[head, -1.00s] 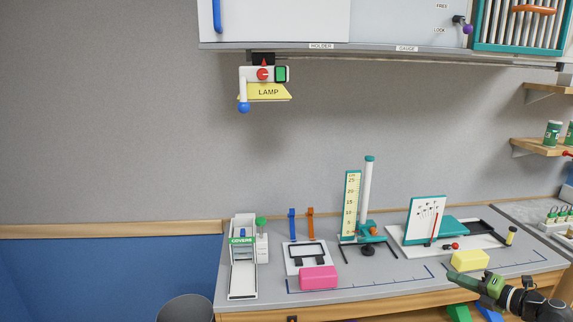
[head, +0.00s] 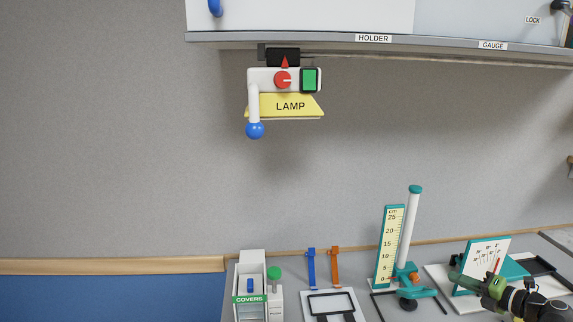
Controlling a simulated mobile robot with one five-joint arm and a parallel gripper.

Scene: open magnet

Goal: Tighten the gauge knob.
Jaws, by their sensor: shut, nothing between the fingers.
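An upright gauge with a yellow cm scale (head: 391,245) and a white post (head: 408,230) with a teal cap stands on the bench at the lower right. I cannot tell from the picture how tight either one is. My gripper (head: 455,277) is shut and empty. It shows at the lower right, pointing left, in front of a white dial board (head: 483,262) with a red needle, and to the right of the upright gauge in the picture.
A yellow LAMP unit (head: 290,107) with a red dial and blue ball hangs under the shelf (head: 330,45), labelled HOLDER and GAUGE. A COVERS dispenser (head: 249,285) and blue and orange uprights (head: 323,268) stand left of the gauge. The wall between is bare.

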